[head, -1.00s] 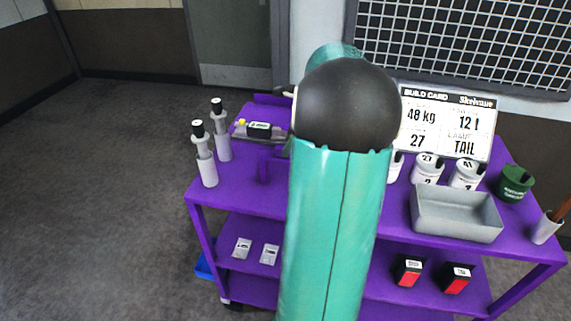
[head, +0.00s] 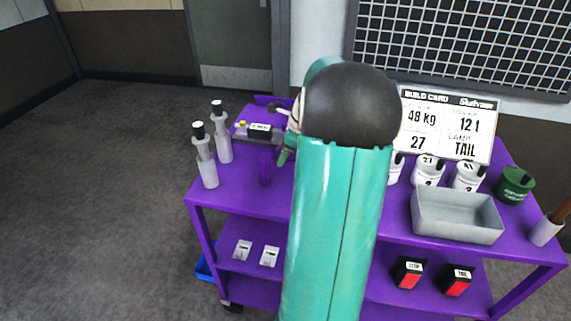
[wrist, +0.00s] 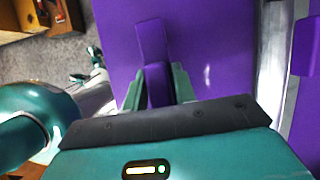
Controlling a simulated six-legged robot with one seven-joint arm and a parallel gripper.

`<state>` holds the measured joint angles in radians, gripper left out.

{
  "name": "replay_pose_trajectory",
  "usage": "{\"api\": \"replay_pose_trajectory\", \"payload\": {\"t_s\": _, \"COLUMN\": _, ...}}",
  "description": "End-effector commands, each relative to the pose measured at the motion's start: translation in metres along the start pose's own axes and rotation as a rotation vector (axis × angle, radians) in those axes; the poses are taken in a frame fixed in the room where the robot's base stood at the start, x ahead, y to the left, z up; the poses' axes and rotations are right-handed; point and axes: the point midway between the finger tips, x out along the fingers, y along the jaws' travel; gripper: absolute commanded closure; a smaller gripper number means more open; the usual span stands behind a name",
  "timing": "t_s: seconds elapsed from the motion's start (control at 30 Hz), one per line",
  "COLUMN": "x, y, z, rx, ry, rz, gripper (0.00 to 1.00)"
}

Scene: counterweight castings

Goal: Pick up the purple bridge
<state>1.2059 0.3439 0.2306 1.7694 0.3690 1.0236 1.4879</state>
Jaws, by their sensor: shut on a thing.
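The purple bridge (wrist: 151,42) is a purple piece against the same-coloured purple cart top. In the wrist view it stands between the two teal fingers of my gripper (wrist: 158,88), which is shut on it. In the head view the bridge (head: 265,168) shows as a small upright purple shape near the cart's left part. Part of my gripper (head: 284,156) shows just right of it, and my arm hides the rest. I cannot tell whether the bridge is clear of the cart top.
On the purple cart (head: 240,198), two grey bottles (head: 206,165) with black caps stand left and a grey device (head: 258,132) behind. A grey tray (head: 457,216), white canisters (head: 428,170), a green pot (head: 515,185) and a build card (head: 446,122) are right.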

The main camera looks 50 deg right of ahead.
Motion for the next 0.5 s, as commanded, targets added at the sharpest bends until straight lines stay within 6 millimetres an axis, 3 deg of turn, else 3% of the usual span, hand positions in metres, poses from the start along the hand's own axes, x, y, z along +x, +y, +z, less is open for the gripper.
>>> {"api": "replay_pose_trajectory", "payload": {"t_s": 0.27, "x": -0.007, "y": -0.001, "z": 0.003, "rx": -0.001, "ry": 0.000, "rz": -0.003, "gripper": 1.00}}
{"api": "replay_pose_trajectory", "payload": {"t_s": 0.5, "x": -0.037, "y": 0.005, "z": 0.015, "rx": -0.003, "ry": 0.001, "rz": -0.005, "gripper": 1.00}}
